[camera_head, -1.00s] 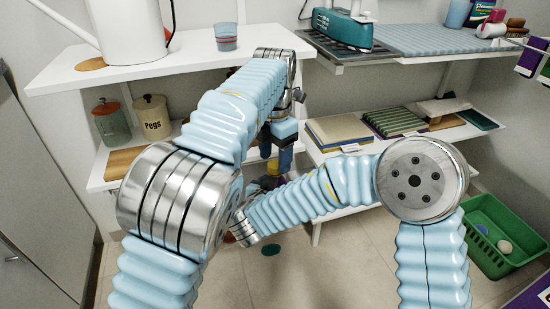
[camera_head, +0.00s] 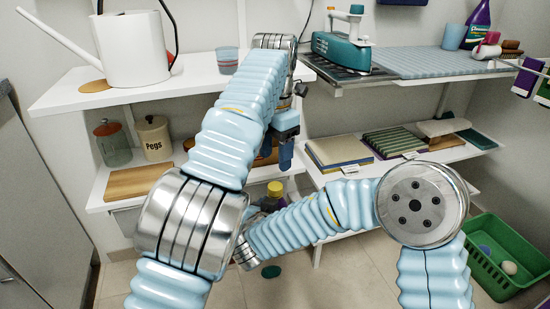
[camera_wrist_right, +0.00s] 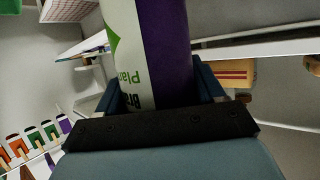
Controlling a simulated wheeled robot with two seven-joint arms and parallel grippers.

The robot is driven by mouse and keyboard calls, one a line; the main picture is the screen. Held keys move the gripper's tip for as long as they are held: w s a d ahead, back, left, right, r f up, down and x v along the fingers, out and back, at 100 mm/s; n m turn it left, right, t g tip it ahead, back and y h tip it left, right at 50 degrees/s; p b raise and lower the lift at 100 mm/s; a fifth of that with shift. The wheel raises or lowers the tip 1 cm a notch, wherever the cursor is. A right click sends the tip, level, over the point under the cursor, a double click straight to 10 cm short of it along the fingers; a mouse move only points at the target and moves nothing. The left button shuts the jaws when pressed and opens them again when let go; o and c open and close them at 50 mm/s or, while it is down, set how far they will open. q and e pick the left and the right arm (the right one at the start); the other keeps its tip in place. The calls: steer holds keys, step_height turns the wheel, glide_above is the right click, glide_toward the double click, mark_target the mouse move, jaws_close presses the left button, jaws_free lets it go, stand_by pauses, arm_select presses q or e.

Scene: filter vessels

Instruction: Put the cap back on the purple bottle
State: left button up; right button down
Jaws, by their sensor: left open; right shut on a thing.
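The purple bottle (camera_wrist_right: 160,50) fills the middle of the right wrist view, with a purple side and a white and green label. My right gripper (camera_wrist_right: 160,88) is shut on it, with a blue finger on each side. In the head view, its yellow top (camera_head: 275,188) shows behind my right arm; the body below is mostly hidden. This top looks like the cap, but I cannot tell how it is seated. My left gripper (camera_head: 284,157) is open, pointing down, just above the yellow top and apart from it.
An upper shelf holds a watering can (camera_head: 133,50) and a blue cup (camera_head: 227,60). A teal iron (camera_head: 343,46) and another purple bottle (camera_head: 479,24) stand at right. Lower shelves hold jars and folded cloths. A green basket (camera_head: 500,265) stands on the floor.

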mark_target(276, 186)
arm_select(q)
steer(key=shift+f, duration=4)
jaws_close()
steer(key=m, duration=0.3)
steer(key=shift+o, duration=0.3)
jaws_free()
